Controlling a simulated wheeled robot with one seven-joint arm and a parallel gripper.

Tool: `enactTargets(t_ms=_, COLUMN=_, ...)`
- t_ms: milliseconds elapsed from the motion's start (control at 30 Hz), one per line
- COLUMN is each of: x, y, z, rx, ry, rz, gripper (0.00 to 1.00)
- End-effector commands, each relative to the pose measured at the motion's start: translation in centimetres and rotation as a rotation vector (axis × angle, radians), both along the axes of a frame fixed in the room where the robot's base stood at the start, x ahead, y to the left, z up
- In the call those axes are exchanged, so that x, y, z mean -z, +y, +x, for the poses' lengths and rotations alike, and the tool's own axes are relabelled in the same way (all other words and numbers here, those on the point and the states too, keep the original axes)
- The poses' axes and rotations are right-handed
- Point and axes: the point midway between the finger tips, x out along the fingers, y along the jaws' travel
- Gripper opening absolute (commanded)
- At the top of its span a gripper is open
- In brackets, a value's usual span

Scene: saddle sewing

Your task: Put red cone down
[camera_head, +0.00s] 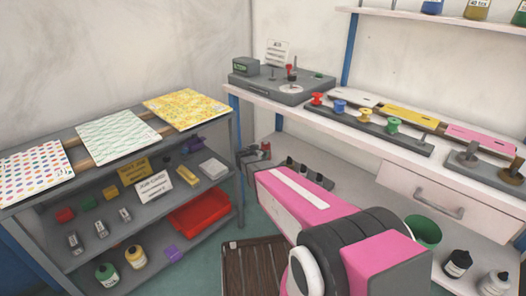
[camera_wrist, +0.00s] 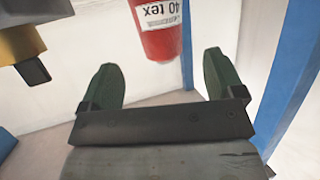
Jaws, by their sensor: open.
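In the wrist view a red cone (camera_wrist: 160,38) with a white label reading "40 tex" hangs into the top of the picture. The label appears upside down, and the cone's upper part is cut off by the frame edge. My gripper (camera_wrist: 162,72) is open, with two green fingertips spread wide. The cone's visible end lies just beyond the tips and roughly centred between them. No contact with either finger shows. What the cone rests on is out of view. My gripper and this cone do not show in the head view, where my pink arm fills the lower middle.
A yellow and black object (camera_wrist: 25,50) is at the wrist view's upper left, and a blue post (camera_wrist: 290,75) at its right. In the head view, a workbench (camera_head: 350,127) holds coloured spools, a wall shelf (camera_head: 440,20) holds labelled containers, and a grey rack (camera_head: 100,160) stands left.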

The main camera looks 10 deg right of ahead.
Motion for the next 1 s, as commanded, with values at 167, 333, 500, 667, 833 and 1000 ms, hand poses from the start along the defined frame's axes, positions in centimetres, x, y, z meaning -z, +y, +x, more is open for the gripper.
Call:
enactTargets(t_ms=167, x=-0.9, y=1.3, z=-2.0, rx=0.000, ry=-0.001, rz=0.001, gripper=0.87)
enactTargets(t_ms=333, x=-1.2, y=1.6, z=-2.8, rx=0.006, ry=0.008, rz=-0.001, gripper=0.87)
enactTargets(t_ms=500, x=-1.5, y=-0.3, z=-4.9, rx=0.048, ry=0.093, rz=-0.012, gripper=0.87)
enactTargets(t_ms=667, x=-1.5, y=-3.3, z=-9.1, rx=0.100, ry=0.285, rz=-0.012, gripper=0.87)
enactTargets(t_ms=833, x=-1.4, y=-5.6, z=-14.8, rx=0.098, ry=0.556, rz=0.030, gripper=0.87)
enactTargets(t_ms=1000, x=-1.3, y=-6.2, z=-21.1, rx=-0.020, ry=0.846, rz=0.129, gripper=0.87)
